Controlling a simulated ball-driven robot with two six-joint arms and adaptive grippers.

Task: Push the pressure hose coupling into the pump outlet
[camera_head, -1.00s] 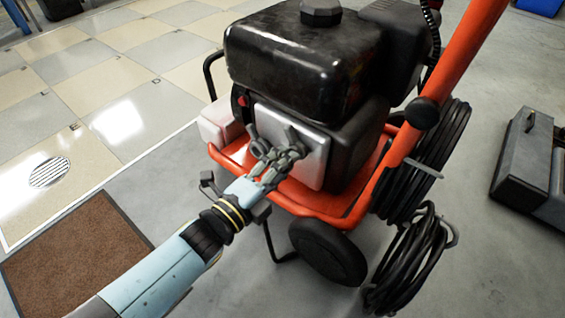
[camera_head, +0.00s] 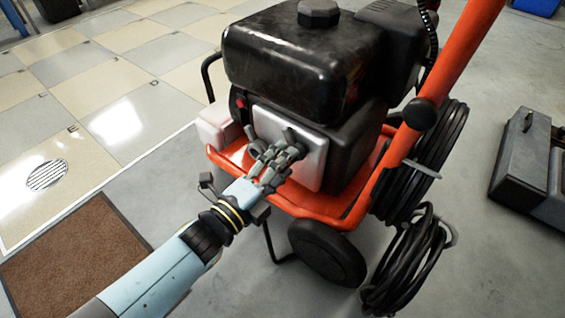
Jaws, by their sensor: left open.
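The pressure washer, with a black engine and tank (camera_head: 300,62) on an orange frame (camera_head: 330,208), stands at centre. My left gripper (camera_head: 272,146) is open in front of the pale panel (camera_head: 312,150) on the engine's near side. A dark round fitting (camera_head: 293,134) shows on that panel just beyond the fingers. I cannot tell whether it is the outlet or the coupling, as the fingers cover part of this area. Black hose (camera_head: 432,150) hangs coiled on the right of the frame. My right gripper is out of view.
A black wheel (camera_head: 328,252) is below the frame, and a second hose coil (camera_head: 402,265) hangs low beside it. A grey case (camera_head: 522,160) lies on the floor at right. A brown mat (camera_head: 75,262) lies at lower left. The floor between is clear.

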